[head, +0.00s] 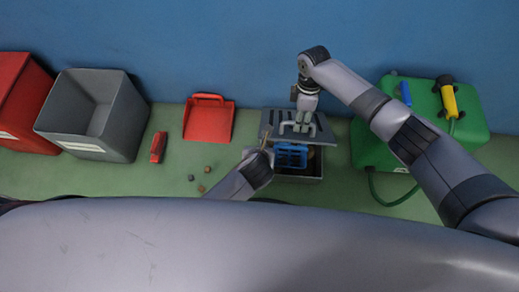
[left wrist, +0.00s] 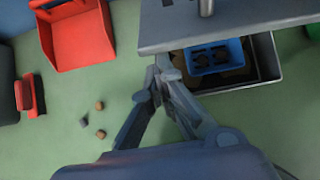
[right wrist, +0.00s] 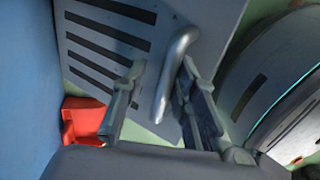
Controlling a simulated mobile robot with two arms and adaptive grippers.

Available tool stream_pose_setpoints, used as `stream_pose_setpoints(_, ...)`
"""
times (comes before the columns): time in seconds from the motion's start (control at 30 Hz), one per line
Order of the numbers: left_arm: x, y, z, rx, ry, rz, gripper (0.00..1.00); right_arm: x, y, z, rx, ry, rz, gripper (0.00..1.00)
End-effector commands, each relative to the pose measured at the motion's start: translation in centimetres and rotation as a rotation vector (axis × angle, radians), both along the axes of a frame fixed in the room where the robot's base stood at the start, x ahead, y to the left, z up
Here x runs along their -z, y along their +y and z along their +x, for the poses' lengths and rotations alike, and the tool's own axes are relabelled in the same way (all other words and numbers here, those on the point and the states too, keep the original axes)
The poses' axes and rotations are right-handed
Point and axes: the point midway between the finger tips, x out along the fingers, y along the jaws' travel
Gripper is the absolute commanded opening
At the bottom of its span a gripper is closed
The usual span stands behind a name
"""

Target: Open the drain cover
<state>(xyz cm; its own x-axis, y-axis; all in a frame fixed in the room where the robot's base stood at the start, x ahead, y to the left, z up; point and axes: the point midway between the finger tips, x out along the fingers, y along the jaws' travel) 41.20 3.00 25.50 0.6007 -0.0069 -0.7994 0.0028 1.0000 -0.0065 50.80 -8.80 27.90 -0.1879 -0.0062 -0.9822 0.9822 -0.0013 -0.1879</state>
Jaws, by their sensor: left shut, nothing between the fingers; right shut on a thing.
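The drain cover (head: 325,132) is a grey slotted plate with a bent metal handle (right wrist: 172,70). My right gripper (head: 303,122) is shut on the handle, with a finger on each side of it in the right wrist view (right wrist: 160,88). The cover sits back from the drain box (head: 300,179), whose front part is uncovered. A blue basket (head: 291,157) shows inside the box, also in the left wrist view (left wrist: 217,57). My left gripper (head: 265,150) is shut and empty at the left of the box, near the cover's front edge (left wrist: 240,40). The box's rear is hidden under the cover.
A red dustpan (head: 209,119), a red brush-like item (head: 158,147) and several small lumps (head: 201,189) lie to the left. A grey bin (head: 90,146) and a red bin (head: 20,100) stand farther left. A green case (head: 385,155) with a hose stands right. A blue wall is behind.

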Motion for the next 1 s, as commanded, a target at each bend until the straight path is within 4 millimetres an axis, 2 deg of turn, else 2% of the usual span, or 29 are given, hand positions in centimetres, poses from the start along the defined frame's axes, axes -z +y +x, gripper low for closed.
stream_pose_setpoints(0.2,0.1,0.2,0.1,-0.003,0.001,0.004,0.00,0.0,0.1,0.0,-0.001,0.001,0.001,0.33)
stream_pose_setpoints(0.57,0.2,0.2,-0.1,-0.003,0.008,0.005,0.00,-0.6,0.3,0.1,-0.002,0.001,0.004,0.33)
stream_pose_setpoints(0.73,0.2,0.3,-0.2,-0.003,0.009,0.005,0.00,-3.0,0.3,0.6,-0.004,-0.001,0.006,0.33)
stream_pose_setpoints(1.0,0.3,0.3,-0.2,-0.003,0.009,0.006,0.00,-8.6,0.3,1.8,-0.003,-0.001,0.005,0.33)
